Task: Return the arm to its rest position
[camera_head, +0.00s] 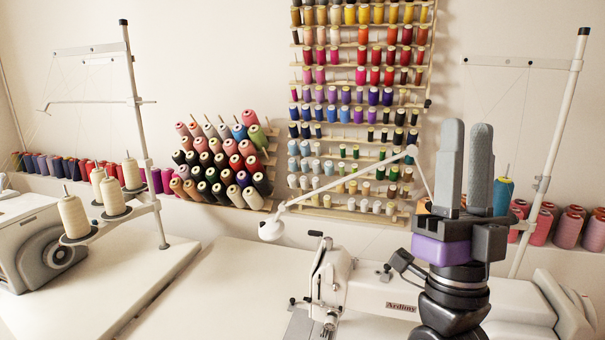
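My gripper (467,128) is in the right part of the head view, with its two grey fingers pointing straight up. A narrow gap shows between the fingers, and nothing is held in it. A purple band (440,250) and black arm links of mine show below it. The gripper stands in front of the white sewing machine and the wall, and my lower arm runs out of the picture at the bottom.
A white sewing machine (390,295) lies behind my arm, with a lamp arm (345,181) beside the fingers. A thread stand (555,150) rises to the right. Thread racks (283,195) hang behind. The left-centre table (215,300) is clear.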

